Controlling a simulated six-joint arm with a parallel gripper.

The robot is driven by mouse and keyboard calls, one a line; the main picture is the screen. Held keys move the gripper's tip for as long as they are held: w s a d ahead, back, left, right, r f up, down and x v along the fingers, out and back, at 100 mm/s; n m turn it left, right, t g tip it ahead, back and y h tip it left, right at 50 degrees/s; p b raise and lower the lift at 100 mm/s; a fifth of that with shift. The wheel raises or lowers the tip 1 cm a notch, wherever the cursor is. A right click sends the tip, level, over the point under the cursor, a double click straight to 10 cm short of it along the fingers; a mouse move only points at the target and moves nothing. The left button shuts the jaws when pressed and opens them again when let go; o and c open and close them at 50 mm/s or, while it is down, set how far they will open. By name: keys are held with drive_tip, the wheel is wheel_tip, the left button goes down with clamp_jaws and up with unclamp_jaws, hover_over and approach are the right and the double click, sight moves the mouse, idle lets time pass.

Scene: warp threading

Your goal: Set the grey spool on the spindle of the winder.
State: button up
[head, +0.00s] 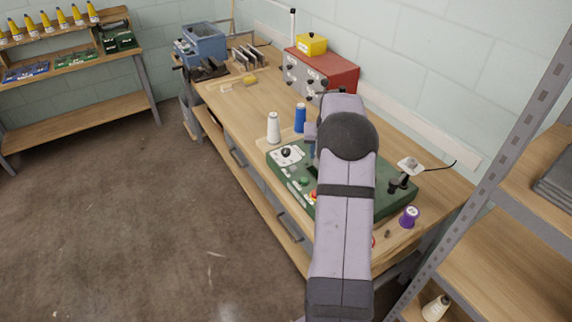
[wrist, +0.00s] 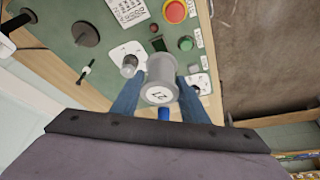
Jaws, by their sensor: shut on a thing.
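The grey spool (wrist: 160,76) is between the two blue fingers of my gripper (wrist: 162,86) in the wrist view, its pale labelled end facing the camera. The fingers are shut on its sides. The spool is over the winder, a green console (wrist: 60,22); its height above it is hard to judge. In the head view, my arm hides the spool and much of the winder (head: 268,158). A grey post-like part (wrist: 129,66) stands on a white plate just left of the spool in the wrist view. I cannot tell whether it is the spindle.
A white spool (head: 273,127) and a blue spool (head: 300,117) stand beyond the winder. A purple spool (head: 409,216) is at its right. A red box (head: 325,71) stands at the back. The winder carries a red button (wrist: 175,12) and a dark disc (wrist: 86,34).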

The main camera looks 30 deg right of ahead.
drive_tip(key=s+d+m, duration=0.1)
drive_tip(key=s+d, duration=0.1)
drive_tip(key=d, duration=0.3)
drive_tip(key=s+d, duration=0.3)
drive_tip(key=d, duration=0.2)
drive_tip(key=s+d+m, duration=0.1)
drive_tip(key=s+d, duration=0.2)
drive_tip(key=d, duration=0.3)
drive_tip(key=shift+m+g+h+p, duration=0.3)
drive_tip(key=shift+g+h+p, duration=0.1)
drive_tip(key=shift+f, duration=0.1)
drive_tip(key=shift+f+b, duration=2.55)
drive_tip(key=shift+f, duration=1.1)
drive_tip(key=shift+f+b, duration=0.45)
drive_tip(key=shift+f, duration=0.3)
drive_tip(key=o, duration=1)
drive_tip(key=shift+o, duration=0.2)
drive_tip(key=shift+r, duration=0.15)
